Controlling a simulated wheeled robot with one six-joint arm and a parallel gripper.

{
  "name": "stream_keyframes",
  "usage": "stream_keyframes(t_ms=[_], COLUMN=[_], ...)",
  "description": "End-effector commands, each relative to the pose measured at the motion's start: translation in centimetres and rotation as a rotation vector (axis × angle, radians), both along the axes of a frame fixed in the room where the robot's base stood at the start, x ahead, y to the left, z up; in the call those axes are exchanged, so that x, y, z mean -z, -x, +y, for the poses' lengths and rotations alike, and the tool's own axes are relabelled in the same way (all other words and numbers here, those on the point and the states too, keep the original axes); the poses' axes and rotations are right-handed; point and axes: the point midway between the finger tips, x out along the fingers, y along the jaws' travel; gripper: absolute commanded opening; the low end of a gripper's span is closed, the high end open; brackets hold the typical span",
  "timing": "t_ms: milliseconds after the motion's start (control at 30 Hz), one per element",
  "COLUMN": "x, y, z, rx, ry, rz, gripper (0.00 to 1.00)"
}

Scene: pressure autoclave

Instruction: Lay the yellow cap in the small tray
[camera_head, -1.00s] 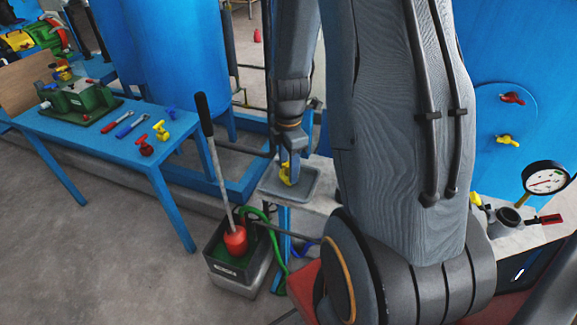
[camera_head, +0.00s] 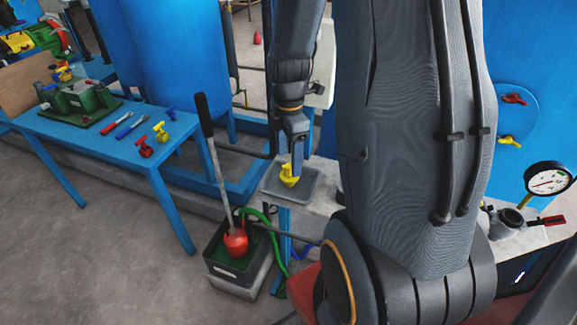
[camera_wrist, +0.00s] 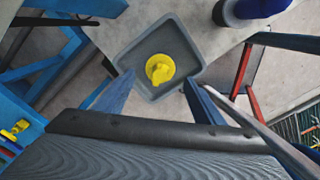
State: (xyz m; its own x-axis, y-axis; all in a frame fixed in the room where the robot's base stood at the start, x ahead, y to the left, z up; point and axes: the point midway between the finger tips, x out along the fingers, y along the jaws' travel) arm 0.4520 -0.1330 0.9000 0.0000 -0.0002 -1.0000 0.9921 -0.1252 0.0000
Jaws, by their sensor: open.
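The yellow cap (camera_wrist: 160,69) lies in the small grey tray (camera_wrist: 188,55), near the tray's middle, in the wrist view. In the head view the cap (camera_head: 288,175) shows just below my gripper's fingers, inside the tray (camera_head: 309,190). My gripper (camera_wrist: 158,98) is open, with its two blue fingers apart on either side of the near part of the tray and nothing between them. In the head view my gripper (camera_head: 296,162) is over the tray, partly overlapping the cap's outline.
The tray stands on a pale ledge (camera_head: 327,200). A blue table (camera_head: 90,140) at left holds tools and valves. A pressure gauge (camera_head: 547,179) is at right.

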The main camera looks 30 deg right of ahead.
Motion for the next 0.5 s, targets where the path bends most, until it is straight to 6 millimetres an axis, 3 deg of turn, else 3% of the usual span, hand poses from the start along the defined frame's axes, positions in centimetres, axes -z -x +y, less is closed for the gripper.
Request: stream_keyframes(t_ms=[300,500], x=[-5.5,-7.3], y=[-0.1,-0.1], z=[0.0,0.0], rx=[0.0,0.0], ry=[0.001,0.0], rz=[-0.004,-0.001], gripper=[0.63,0.63])
